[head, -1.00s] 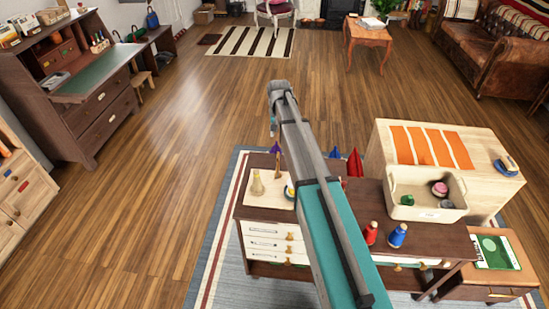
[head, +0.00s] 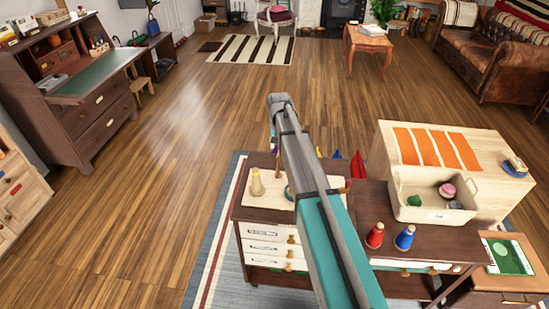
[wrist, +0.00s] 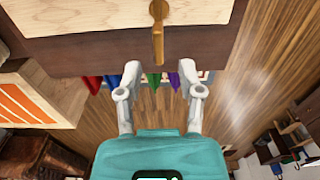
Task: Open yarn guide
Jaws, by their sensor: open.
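A slim wooden piece (wrist: 158,35), which looks like the yarn guide, shows at the top middle of the wrist view. It has a rounded knob end and a straight bar that reaches over the dark edge of the worktop. In the head view a thin brown upright (head: 279,180) beside my arm may be the same piece. My gripper (wrist: 160,93) is open and empty, its two pale fingers apart. The bar's tip lies between and ahead of the fingers, and I see no contact. In the head view my arm hides the gripper and part of the worktop.
Coloured pointed cloths (wrist: 153,80) hang beyond the worktop edge. Red (head: 375,235) and blue (head: 404,238) spools stand on the dark worktop, beside a cream bin (head: 437,214). Open wooden floor (head: 190,130) lies beyond and left.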

